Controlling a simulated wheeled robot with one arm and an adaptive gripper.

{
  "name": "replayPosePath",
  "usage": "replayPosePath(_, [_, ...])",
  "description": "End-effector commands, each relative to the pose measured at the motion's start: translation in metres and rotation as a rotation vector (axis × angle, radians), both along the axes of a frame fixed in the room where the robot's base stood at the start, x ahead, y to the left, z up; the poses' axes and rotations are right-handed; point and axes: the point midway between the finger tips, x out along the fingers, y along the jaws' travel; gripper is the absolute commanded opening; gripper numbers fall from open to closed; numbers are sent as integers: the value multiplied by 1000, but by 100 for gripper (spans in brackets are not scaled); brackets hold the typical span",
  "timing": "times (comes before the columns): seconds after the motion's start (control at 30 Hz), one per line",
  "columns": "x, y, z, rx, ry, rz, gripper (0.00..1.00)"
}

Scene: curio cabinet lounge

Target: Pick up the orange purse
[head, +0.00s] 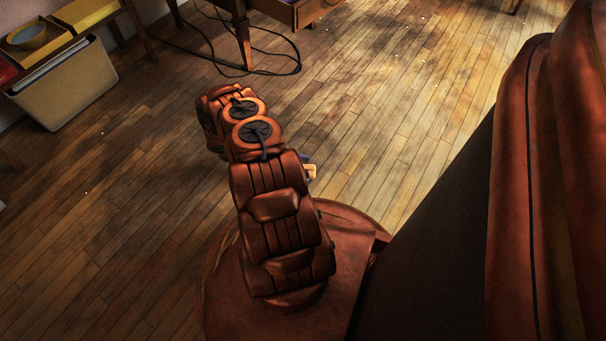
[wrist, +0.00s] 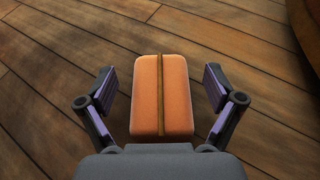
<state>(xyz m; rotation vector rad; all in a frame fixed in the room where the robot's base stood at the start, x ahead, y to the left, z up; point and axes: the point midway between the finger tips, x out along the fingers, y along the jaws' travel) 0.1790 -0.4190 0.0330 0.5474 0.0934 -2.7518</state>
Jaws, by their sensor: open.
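The orange purse (wrist: 147,95) shows in the wrist view as an upholstered-looking block with a brown strip along its middle. It lies over the wooden floor between the two fingers of my gripper (wrist: 160,100). The fingers are spread wide, with a gap on each side of the purse, and do not touch it. The near end of the purse is close to the gripper's grey palm, which may hide part of it. In the head view my arm hides most of this spot; only a small pale orange bit shows beside the arm, and I cannot tell what it is.
A pale bin (head: 66,84) stands at the upper left under a shelf with a bowl (head: 27,37). Dark cables (head: 262,70) lie on the floor around a table leg (head: 242,40). The wooden floor (head: 400,90) is clear to the upper right of my arm.

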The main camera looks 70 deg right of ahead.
Motion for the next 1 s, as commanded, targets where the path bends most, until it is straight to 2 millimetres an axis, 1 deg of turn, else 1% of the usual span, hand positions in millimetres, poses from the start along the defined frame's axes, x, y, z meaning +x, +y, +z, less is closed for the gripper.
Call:
replayPosePath(0.03, [-4,-2,-3,0,0,-2,92])
replayPosePath(0.1, [-7,-3,-4,-1,0,-1,92])
replayPosePath(0.37, [-8,-3,-3,0,0,-1,92])
replayPosePath(1.0, [-9,-3,-3,0,0,-1,25])
